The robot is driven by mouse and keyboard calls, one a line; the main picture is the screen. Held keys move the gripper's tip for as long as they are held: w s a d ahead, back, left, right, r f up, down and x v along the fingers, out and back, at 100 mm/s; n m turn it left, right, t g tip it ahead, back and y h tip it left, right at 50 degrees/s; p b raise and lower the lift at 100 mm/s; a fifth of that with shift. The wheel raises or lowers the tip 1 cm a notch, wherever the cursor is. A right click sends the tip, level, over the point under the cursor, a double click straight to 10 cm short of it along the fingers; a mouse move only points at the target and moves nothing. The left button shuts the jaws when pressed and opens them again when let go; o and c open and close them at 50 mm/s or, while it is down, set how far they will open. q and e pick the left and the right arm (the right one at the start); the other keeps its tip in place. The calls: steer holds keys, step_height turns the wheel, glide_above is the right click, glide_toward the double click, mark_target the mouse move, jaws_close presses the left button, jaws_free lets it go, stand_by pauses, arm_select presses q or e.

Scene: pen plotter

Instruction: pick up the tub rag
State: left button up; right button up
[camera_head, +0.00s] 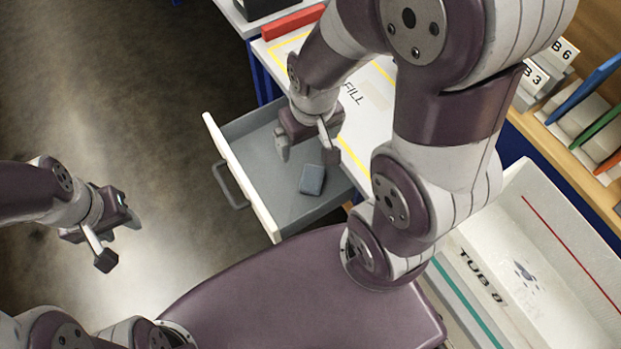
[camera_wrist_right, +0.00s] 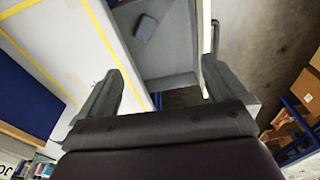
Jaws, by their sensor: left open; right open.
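The tub rag appears to be the small blue-grey folded block (camera_head: 312,180) lying on the floor of the open drawer (camera_head: 262,219). It also shows in the right wrist view (camera_wrist_right: 146,27), beyond the fingertips and left of the middle. My right gripper (camera_head: 305,150) is open and empty above the drawer, a little behind and left of the rag, not touching it. Its two fingers show apart in the right wrist view (camera_wrist_right: 165,80). My left gripper (camera_head: 118,240) is open and empty over the floor, well left of the drawer.
The drawer's pale front and handle (camera_head: 229,186) face left. A white worktop (camera_head: 376,118) with yellow lines lies beside the drawer. A tub marked TUB 8 (camera_head: 500,262) stands at lower right. A red bar (camera_head: 291,22) lies at the back. Floor left of the drawer is clear.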

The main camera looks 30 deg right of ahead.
steer(key=shift+f, duration=0.1)
steer(key=m+t+h+b, duration=0.1)
steer(key=m+h+b, duration=0.1)
steer(key=m+b, duration=0.8)
glide_toward(311, 179)
steer(key=shift+n, duration=0.8)
steer(key=b+x, duration=0.7)
steer(key=x, duration=0.3)
steer(key=shift+s+d, duration=0.1)
steer(key=shift+f, duration=0.15)
steer(key=c, duration=1.1)
